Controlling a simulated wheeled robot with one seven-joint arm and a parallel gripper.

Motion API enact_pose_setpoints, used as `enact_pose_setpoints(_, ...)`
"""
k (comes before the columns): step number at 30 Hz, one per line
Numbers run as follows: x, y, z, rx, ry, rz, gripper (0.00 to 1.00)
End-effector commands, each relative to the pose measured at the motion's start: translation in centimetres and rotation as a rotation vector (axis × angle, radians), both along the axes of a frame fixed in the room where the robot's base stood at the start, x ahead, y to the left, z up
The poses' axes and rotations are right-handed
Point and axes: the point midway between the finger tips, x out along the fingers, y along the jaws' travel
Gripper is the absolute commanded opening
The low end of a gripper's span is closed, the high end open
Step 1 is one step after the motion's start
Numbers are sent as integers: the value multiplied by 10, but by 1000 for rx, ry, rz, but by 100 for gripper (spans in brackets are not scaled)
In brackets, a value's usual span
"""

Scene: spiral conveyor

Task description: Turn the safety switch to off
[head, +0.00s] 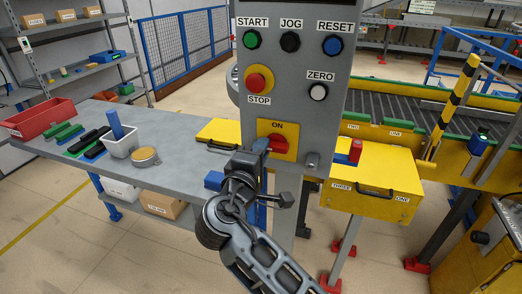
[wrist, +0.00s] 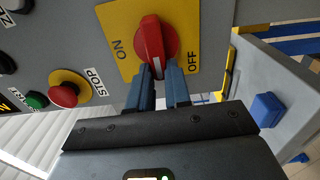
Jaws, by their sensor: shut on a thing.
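The safety switch is a red rotary knob (head: 279,146) on a yellow plate (head: 264,125) low on the grey control panel. In the wrist view the knob (wrist: 156,42) stands between the ON label on its left and the OFF label on its right, its grip running roughly up and down. My gripper (head: 262,146) is at the switch, and its blue fingers (wrist: 164,82) are shut on the near end of the knob. In the head view my gripper hides the lower left of the plate, and the OFF label does not show.
Above on the panel (head: 300,75) are the red STOP button (head: 257,82), the white ZERO button (head: 318,92) and START, JOG and RESET buttons. A grey table (head: 180,165) stands left. A yellow box (head: 375,185) with a handle is right, before the conveyor (head: 400,120).

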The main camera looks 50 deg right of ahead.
Motion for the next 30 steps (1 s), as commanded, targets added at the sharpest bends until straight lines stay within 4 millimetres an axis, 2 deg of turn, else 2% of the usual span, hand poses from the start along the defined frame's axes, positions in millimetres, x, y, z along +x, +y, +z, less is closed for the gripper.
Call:
enact_pose_setpoints(5,1,1,-1,1,3,4,0)
enact_pose_setpoints(6,1,1,-1,1,3,4,20)
enact_pose_setpoints(14,0,1,-1,1,1,2,44)
enact_pose_setpoints(23,-1,5,-1,1,0,2,44)
enact_pose_setpoints(30,-13,38,-3,0,0,5,44)
